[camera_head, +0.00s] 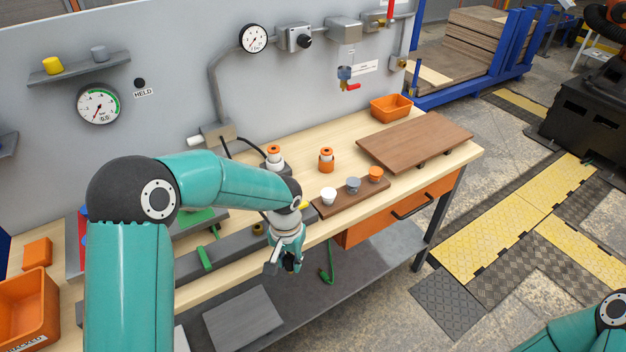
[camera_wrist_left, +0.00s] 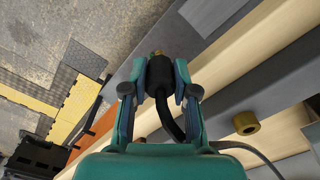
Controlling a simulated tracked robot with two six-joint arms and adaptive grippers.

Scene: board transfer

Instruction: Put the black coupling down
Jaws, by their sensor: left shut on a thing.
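My left gripper (camera_head: 291,262) hangs just off the front edge of the workbench, above the lower shelf. In the left wrist view, my left gripper (camera_wrist_left: 158,92) is shut on the black coupling (camera_wrist_left: 158,72). The coupling has a brass-coloured tip and sits between the two fingers. A black hose (camera_wrist_left: 168,118) runs back from it under the wrist. In the head view the coupling is mostly hidden by the fingers. Only part of my right arm shows at the bottom right, without its gripper.
The wooden bench top (camera_head: 225,288) holds a brown strip with three small cups (camera_head: 353,186), orange-and-white bottles (camera_head: 326,160), a brown board (camera_head: 415,139) and an orange bin (camera_head: 391,107). A grey rail (camera_head: 190,266) lies along the front. The lower shelf (camera_head: 375,262) has free room.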

